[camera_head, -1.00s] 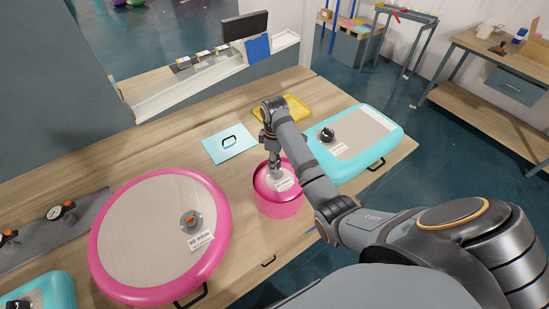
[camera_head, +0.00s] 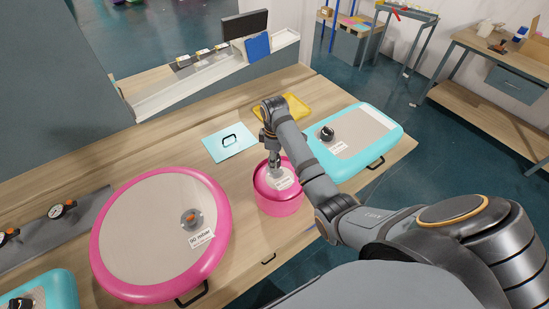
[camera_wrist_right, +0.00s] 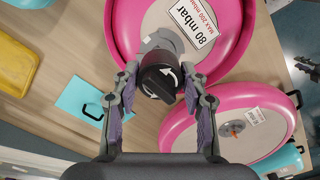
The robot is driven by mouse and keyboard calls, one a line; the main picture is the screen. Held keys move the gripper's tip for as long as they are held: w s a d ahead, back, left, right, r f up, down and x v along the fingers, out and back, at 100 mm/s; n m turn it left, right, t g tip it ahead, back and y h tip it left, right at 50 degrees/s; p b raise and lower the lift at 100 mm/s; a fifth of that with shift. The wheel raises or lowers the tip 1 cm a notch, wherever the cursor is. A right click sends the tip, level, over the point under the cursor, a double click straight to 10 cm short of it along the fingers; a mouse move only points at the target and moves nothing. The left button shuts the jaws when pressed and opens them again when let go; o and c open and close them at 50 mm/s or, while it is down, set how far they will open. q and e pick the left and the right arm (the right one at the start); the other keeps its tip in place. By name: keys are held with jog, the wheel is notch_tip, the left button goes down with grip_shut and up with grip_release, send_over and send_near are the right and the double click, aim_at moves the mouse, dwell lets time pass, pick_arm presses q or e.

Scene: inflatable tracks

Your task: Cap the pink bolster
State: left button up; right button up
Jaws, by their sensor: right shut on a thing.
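The pink bolster (camera_head: 278,207) is a short upright drum near the table's front edge, right of the large pink disc. In the right wrist view its pink rim (camera_wrist_right: 125,28) surrounds a pale top with an "80 mbar" label (camera_wrist_right: 195,24). A black cap with white turning arrows (camera_wrist_right: 160,84) is at its grey valve (camera_wrist_right: 158,42); I cannot tell whether it is fully seated. My right gripper (camera_head: 273,164) points down over the bolster's top, its fingers on both sides of the cap, shut on it. My left gripper is not in view.
A large pink disc (camera_head: 100,250) with an orange-centred valve (camera_head: 192,219) lies to the left. A turquoise pad with a black-capped valve (camera_head: 397,133) lies to the right. Behind are a turquoise panel with a handle (camera_head: 215,152) and a yellow tray (camera_head: 301,107).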

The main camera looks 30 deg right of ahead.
jog(key=shift+f+b, duration=0.65)
jog(key=shift+f, duration=1.45)
jog(key=shift+r+n+p, duration=0.2)
jog(key=shift+n+p, duration=0.5)
jog(key=shift+n, duration=0.8)
jog(key=shift+f+n, duration=0.15)
jog(key=shift+n, duration=1.05)
jog(key=n, duration=0.3)
jog(key=shift+n, duration=1.1)
